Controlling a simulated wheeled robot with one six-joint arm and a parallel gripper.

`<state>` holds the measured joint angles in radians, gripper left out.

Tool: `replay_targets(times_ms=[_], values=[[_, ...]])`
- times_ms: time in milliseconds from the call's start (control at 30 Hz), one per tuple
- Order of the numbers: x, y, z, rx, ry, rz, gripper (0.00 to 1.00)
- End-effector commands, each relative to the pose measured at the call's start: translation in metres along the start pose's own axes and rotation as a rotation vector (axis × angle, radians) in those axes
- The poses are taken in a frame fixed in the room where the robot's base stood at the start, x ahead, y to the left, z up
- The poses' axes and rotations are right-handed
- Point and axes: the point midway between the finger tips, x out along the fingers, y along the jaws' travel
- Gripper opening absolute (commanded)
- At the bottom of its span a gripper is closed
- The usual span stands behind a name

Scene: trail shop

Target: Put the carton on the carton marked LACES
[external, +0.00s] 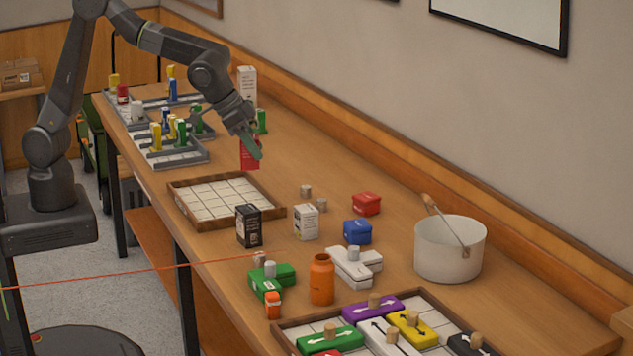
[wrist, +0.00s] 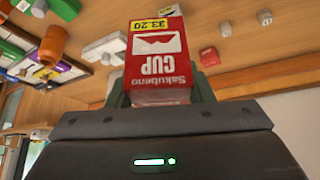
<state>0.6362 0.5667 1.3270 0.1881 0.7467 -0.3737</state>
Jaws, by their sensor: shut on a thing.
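A red carton with a white front panel, the word CUP and a yellow price strip (wrist: 157,60) is held between the jaws of my gripper (wrist: 160,92). In the external view, the red carton (external: 249,155) hangs above the counter, behind the tiled tray, partly hidden by my gripper (external: 251,144). A black carton (external: 249,226) and a white carton (external: 306,222) stand upright on the counter in front of the tray. A taller white carton (external: 247,85) stands farther back, beside the wall. The lettering on these cartons is too small to read, so I cannot tell which says LACES.
The wooden tiled tray (external: 181,203) is empty. Small metal weights (external: 306,191), a red box (external: 366,204), a blue box (external: 357,232), an orange bottle (external: 321,279) and a white pail (external: 449,250) stand around the cartons. Block racks (external: 182,160) lie behind.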

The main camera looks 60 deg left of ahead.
Motion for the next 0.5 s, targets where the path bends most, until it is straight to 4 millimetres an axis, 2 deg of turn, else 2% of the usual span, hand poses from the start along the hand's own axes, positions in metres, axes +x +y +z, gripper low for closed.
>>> replay_targets(times_ms=[100, 300, 500], values=[[0.002, 0.004, 0.011, 0.007, -0.003, 0.003, 0.21], [0.034, 0.004, 0.031, 0.008, -0.005, 0.003, 0.21], [0.050, 0.004, 0.039, 0.008, -0.001, 0.004, 0.21]])
